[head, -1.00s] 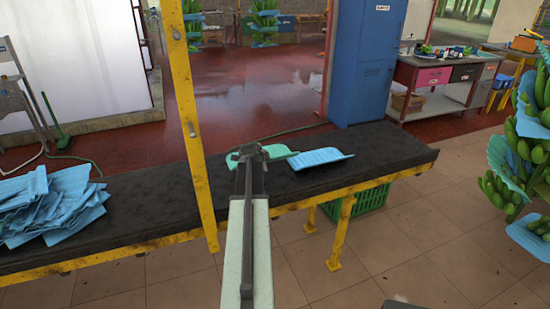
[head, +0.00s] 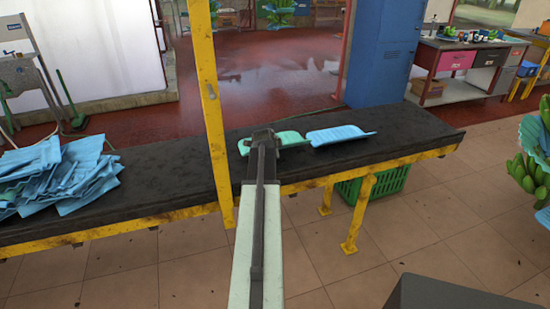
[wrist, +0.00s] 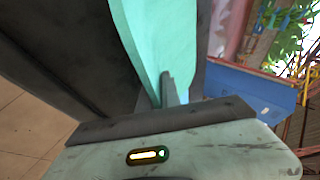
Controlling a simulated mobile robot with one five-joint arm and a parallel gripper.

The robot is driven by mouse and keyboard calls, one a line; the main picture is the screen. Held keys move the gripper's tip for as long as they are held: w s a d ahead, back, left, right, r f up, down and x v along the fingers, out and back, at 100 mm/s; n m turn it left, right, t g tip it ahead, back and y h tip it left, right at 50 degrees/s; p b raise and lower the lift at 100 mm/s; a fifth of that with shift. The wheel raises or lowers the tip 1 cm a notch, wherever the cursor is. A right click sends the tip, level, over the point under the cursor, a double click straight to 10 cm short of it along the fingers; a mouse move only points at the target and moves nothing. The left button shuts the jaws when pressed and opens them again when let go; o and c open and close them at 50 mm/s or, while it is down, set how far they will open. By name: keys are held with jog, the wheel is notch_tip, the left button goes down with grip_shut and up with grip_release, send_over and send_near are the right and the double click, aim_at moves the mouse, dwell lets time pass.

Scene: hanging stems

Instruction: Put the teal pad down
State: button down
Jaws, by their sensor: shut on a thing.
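The teal pad (head: 290,138) is a thin, curved sheet at my gripper (head: 263,135), over the black belt table (head: 180,182). In the wrist view the teal pad (wrist: 160,38) rises large from my gripper (wrist: 168,92), which is shut on it. My arm hides part of the pad in the head view. I cannot tell whether the pad touches the table top.
A blue pad (head: 341,135) lies on the table just right of the teal pad. A heap of blue pads (head: 60,178) lies at the left. A yellow post (head: 212,110) stands left of my arm. Green bananas (head: 528,175) hang at the right.

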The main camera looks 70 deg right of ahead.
notch_tip(320, 180, down, 3)
jog(key=shift+f+b, duration=0.1)
jog(key=shift+b, duration=0.8)
jog(key=shift+r, duration=0.3)
jog(key=c, duration=2)
grip_release()
jog(key=shift+f, duration=0.2)
jog(key=o, duration=0.5)
jog(key=shift+c, duration=0.2)
jog(key=shift+r, duration=0.1)
